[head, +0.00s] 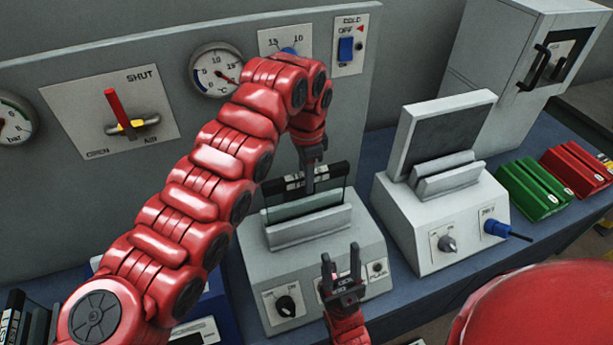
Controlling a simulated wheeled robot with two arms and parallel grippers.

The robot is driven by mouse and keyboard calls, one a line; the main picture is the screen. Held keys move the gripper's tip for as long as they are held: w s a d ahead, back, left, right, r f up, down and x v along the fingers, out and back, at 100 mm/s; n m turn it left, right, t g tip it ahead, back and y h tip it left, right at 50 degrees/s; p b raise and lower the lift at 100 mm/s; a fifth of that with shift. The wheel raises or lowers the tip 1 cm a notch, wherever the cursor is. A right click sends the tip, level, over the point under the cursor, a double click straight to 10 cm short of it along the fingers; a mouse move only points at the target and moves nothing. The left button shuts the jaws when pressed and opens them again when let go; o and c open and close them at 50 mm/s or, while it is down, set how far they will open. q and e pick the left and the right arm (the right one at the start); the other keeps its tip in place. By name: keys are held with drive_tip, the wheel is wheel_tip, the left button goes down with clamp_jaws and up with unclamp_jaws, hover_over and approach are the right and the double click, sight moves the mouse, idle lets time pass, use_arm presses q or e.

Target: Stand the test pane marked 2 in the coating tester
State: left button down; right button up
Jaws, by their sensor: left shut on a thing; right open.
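My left gripper (309,182) is shut on the dark top strip of a glass pane (292,208), with its arm reaching over from the left. The pane is about upright, above the slotted holder (310,228) on top of a grey device (348,243). The pane's lower edge is hidden by the front bar of the holder, so I cannot tell whether it is seated. A pale label shows on the strip, but its mark is too small to read. My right gripper (342,268) is open and empty, in front of the grey device's front panel.
A second light device (425,218) with a slotted holder and a dark backing plate (447,128) stands to the right. Green (530,188) and red (575,172) cases lie beyond it. A wall panel (210,120) with gauges and a red lever stands behind. More dark-topped panes (14,318) are at lower left.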

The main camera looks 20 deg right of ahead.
use_arm(q)
drive_tip(key=shift+f, duration=0.25)
drive_tip(key=c, duration=0.6)
unclamp_jaws()
